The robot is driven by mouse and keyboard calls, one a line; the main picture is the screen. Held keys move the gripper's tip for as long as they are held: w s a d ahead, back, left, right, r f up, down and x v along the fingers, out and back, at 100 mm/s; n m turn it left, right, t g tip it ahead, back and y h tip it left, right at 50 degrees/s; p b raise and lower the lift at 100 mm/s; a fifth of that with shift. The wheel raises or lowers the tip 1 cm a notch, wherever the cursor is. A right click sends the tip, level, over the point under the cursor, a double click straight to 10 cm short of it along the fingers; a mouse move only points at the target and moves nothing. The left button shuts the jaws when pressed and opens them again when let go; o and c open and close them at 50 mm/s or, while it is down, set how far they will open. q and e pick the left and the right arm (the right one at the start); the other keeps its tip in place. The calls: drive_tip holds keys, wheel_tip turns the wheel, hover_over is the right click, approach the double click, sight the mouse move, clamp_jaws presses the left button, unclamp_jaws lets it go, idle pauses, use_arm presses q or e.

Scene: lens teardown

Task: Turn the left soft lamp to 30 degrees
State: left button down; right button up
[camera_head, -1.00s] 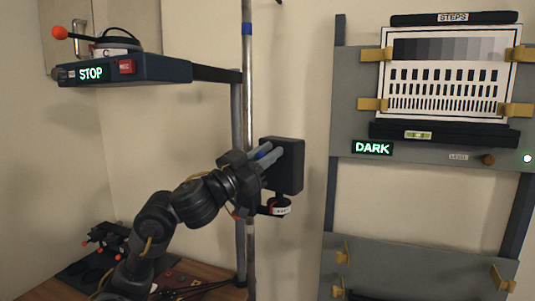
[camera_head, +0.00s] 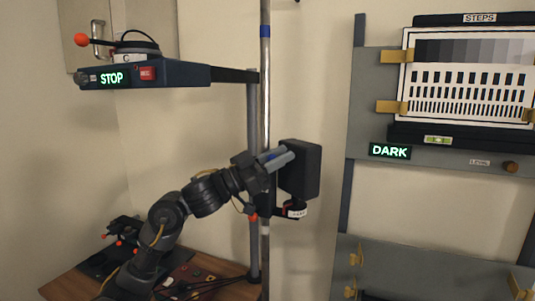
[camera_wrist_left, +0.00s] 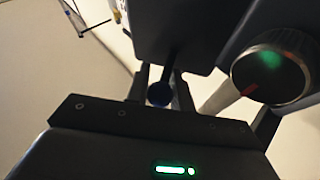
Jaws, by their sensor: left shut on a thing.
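The left soft lamp (camera_head: 303,168) is a dark box beside the upright metal pole, right of it in the head view. A small part with a white label (camera_head: 297,211) hangs below it; I cannot read the label. My left gripper (camera_head: 281,159) reaches the lamp from the left and is shut on a blue-tipped handle at its near side. In the left wrist view the round blue end (camera_wrist_left: 159,94) sits between my fingers, with the lamp's dark body (camera_wrist_left: 185,30) behind. My right gripper is out of view.
The metal pole (camera_head: 265,90) stands close to my left arm. A shelf unit (camera_head: 170,75) reading STOP is at upper left. A grey panel with a chart (camera_head: 470,80) and a DARK display (camera_head: 390,151) stands at right. In the wrist view a ridged knob (camera_wrist_left: 272,68) is near my fingers.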

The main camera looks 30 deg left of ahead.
use_arm(q)
drive_tip(key=c, duration=1.2)
unclamp_jaws()
drive_tip(key=shift+d, duration=0.1)
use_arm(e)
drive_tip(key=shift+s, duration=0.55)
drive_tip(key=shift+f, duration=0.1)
use_arm(q)
drive_tip(key=shift+s+f, duration=0.15)
drive_tip(key=b+v, duration=0.5)
drive_tip(key=v, duration=0.5)
drive_tip(key=shift+s+a, duration=0.15)
drive_tip(key=shift+a, duration=0.1)
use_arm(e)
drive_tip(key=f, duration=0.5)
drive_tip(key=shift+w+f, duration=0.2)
